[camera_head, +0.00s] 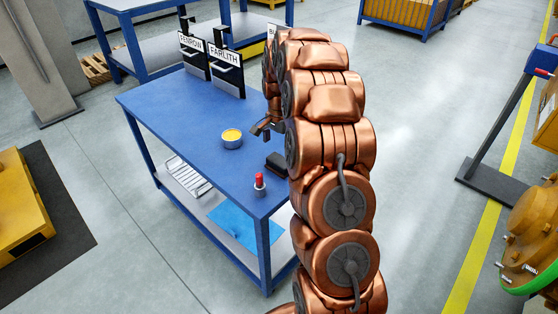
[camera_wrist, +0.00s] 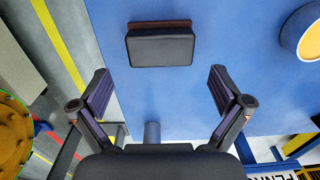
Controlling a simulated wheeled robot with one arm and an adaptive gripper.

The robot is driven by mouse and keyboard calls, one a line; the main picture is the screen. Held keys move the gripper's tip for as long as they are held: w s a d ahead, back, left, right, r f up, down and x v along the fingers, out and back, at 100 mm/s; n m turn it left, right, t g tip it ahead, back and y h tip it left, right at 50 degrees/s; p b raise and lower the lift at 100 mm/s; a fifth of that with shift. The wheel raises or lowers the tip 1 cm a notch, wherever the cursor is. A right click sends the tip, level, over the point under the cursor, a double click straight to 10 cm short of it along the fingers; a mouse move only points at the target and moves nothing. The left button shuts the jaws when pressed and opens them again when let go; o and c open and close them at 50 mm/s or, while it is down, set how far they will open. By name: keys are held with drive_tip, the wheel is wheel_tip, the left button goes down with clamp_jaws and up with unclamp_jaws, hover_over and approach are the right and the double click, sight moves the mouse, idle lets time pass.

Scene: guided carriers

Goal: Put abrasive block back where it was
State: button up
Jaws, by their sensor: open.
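The abrasive block (camera_wrist: 160,48), a dark grey pad with a brown edge, lies on the blue table top (camera_wrist: 250,75) at the upper middle of the wrist view. In the head view it is a dark block (camera_head: 277,163) near the table's right edge, partly hidden by my arm. My gripper (camera_wrist: 159,80) is open and empty, its two fingers spread wide. The block is ahead of the fingertips and not between them. In the head view my gripper (camera_head: 263,127) shows only partly beside my arm, above the table.
A round tin with yellow contents (camera_head: 232,138) and a red-topped object (camera_head: 259,182) stand near the block. Signs reading PENROW (camera_head: 192,52) and FARLITH (camera_head: 226,68) stand at the table's far end. The table's left part is clear.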

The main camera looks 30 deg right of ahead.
sight(279, 160)
drive_tip(key=s+a+r+n, duration=0.4)
drive_tip(key=s+a+r, duration=0.2)
drive_tip(key=s+a, duration=0.2)
drive_tip(key=s+a+r+n, duration=0.4)
drive_tip(key=s+a+r, duration=0.1)
drive_tip(key=s+a, duration=0.35)
drive_tip(key=s+a+f+n+g, duration=0.1)
drive_tip(key=s+a+n, duration=0.2)
drive_tip(key=s, duration=0.7)
drive_tip(key=s+a+f+n, duration=0.1)
drive_tip(key=s+a+n, duration=0.3)
drive_tip(key=s, duration=0.7)
drive_tip(key=shift+s+a+g+b, duration=0.2)
drive_tip(key=shift+a+g+b, duration=0.05)
drive_tip(key=shift+g+b, duration=0.15)
